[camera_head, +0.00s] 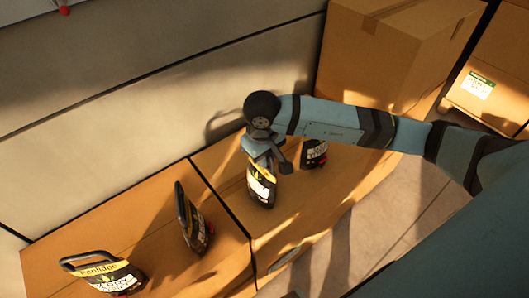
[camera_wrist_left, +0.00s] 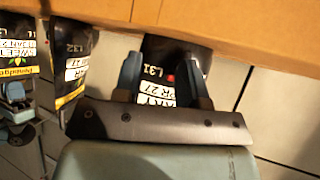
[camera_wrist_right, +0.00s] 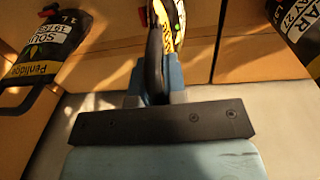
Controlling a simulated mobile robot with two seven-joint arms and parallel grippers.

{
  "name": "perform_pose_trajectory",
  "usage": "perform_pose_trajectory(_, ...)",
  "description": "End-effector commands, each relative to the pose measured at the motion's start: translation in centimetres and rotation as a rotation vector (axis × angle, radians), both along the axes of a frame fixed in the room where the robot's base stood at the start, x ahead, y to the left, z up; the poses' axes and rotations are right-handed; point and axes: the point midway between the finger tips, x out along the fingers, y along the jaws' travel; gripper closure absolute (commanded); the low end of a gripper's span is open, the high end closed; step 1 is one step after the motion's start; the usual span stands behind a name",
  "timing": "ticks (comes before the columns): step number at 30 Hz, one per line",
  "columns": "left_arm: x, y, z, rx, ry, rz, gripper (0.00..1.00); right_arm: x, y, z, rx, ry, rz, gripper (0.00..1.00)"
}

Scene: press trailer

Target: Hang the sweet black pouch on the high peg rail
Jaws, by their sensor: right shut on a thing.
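My right gripper (camera_head: 264,160) is shut on a black pouch (camera_head: 261,188) with a yellow and white label. In the right wrist view the jaws (camera_wrist_right: 158,75) close on its black handle and the pouch (camera_wrist_right: 178,18) shows edge-on. The left wrist view shows a label reading SWEET on a pouch (camera_wrist_left: 16,50) at its left edge, beside a gripper. My left gripper (camera_wrist_left: 161,70) has its fingers apart, with a black pouch marked L31 (camera_wrist_left: 172,55) between or behind them; contact is unclear. I cannot make out the high peg rail.
Black pouches (camera_head: 192,222), (camera_head: 100,274) and (camera_head: 315,152) stand on cardboard boxes (camera_head: 150,225). A taller carton (camera_head: 370,60) stands at the back right. A small red knob (camera_head: 64,10) shows at the top left by the pale wall (camera_head: 150,60).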

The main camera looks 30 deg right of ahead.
Motion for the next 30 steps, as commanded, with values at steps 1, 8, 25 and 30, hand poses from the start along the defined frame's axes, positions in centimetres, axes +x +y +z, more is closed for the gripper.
perform_pose_trajectory(1, 0.0, 0.0, 0.0, -0.001, 0.000, 0.001, 0.62, 0.1, 0.0, 0.2, 0.001, -0.003, 0.000, 1.00)
perform_pose_trajectory(8, -0.2, -0.1, -0.7, -0.004, 0.010, 0.003, 0.62, 0.0, 0.0, -0.2, 0.000, 0.000, -0.001, 0.74)
perform_pose_trajectory(25, -0.2, 0.2, 0.8, 0.010, 0.002, -0.004, 0.62, 0.0, 0.1, 2.8, 0.000, -0.004, -0.001, 0.62)
perform_pose_trajectory(30, -0.3, 0.4, 1.5, 0.023, -0.008, -0.012, 0.62, -0.1, 0.3, 6.7, 0.000, -0.004, 0.000, 0.62)
